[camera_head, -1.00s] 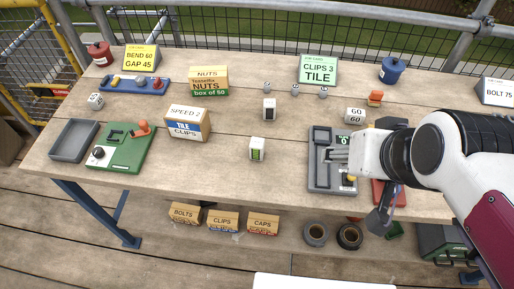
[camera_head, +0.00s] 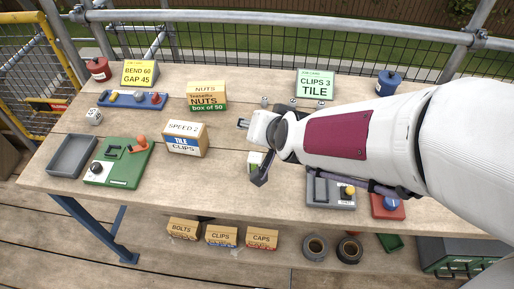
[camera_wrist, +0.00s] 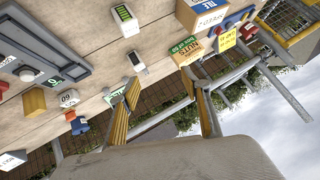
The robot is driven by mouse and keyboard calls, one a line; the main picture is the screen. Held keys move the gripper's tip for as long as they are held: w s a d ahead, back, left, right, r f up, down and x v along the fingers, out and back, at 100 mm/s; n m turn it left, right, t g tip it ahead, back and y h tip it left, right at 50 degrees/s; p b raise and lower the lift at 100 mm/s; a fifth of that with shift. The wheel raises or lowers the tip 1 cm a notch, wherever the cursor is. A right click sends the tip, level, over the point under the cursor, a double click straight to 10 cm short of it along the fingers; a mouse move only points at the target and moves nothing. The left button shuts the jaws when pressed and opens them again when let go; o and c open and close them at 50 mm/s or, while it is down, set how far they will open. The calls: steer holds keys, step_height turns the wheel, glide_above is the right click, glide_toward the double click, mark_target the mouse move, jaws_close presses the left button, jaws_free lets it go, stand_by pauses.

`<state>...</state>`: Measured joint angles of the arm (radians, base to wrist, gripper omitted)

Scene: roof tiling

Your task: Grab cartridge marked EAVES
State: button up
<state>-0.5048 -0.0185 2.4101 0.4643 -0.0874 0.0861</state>
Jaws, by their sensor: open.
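One has green bars (camera_wrist: 125,19) and shows in part behind my arm in the head view (camera_head: 254,158). In the head view my gripper (camera_head: 250,152) is over the middle of the bench, close to the cartridges.
A grey device (camera_head: 330,194) lies to the right, partly under my arm. The CLIPS 3 TILE card (camera_head: 314,84) stands at the back. Bare wood lies in front.

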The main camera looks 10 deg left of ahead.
mark_target(251, 166)
steer(key=a+f+t, duration=0.1)
steer(key=a+f, duration=0.2)
steer(key=f, duration=0.1)
steer(key=w+a+f+t+h, duration=0.1)
steer(key=a+f, duration=0.2)
steer(key=f, duration=0.2)
steer(key=a+f+m+t+h, duration=0.1)
steer(key=a+f, duration=0.3)
steer(key=shift+w+a+f, duration=0.1)
steer(key=shift+w+f, duration=0.1)
steer(key=shift+w, duration=0.2)
steer(key=f, duration=0.1)
steer(key=s+f+t, duration=0.1)
steer(key=f+h, duration=0.1)
steer(key=shift+s+f+t, duration=0.2)
steer(key=shift+s+t, duration=0.05)
steer(key=shift+t, duration=0.15)
steer(key=shift+s+d+f+t, duration=0.35)
steer(key=shift+s+f+t, duration=0.05)
steer(key=shift+s+f, duration=0.15)
steer(key=shift+s+d+f+t+h, duration=0.3)
steer(key=shift+s+d+f+h, duration=0.1)
steer(key=shift+s+h, duration=0.1)
steer(key=s+d+t, duration=0.1)
steer(key=s+d+t+h, duration=0.1)
steer(key=d, duration=0.2)
steer(key=shift+s+d+n+t, duration=0.4)
steer(key=shift+s+d+r+t, duration=0.2)
steer(key=shift+s+d+t, duration=0.1)
steer(key=shift+d, duration=0.15)
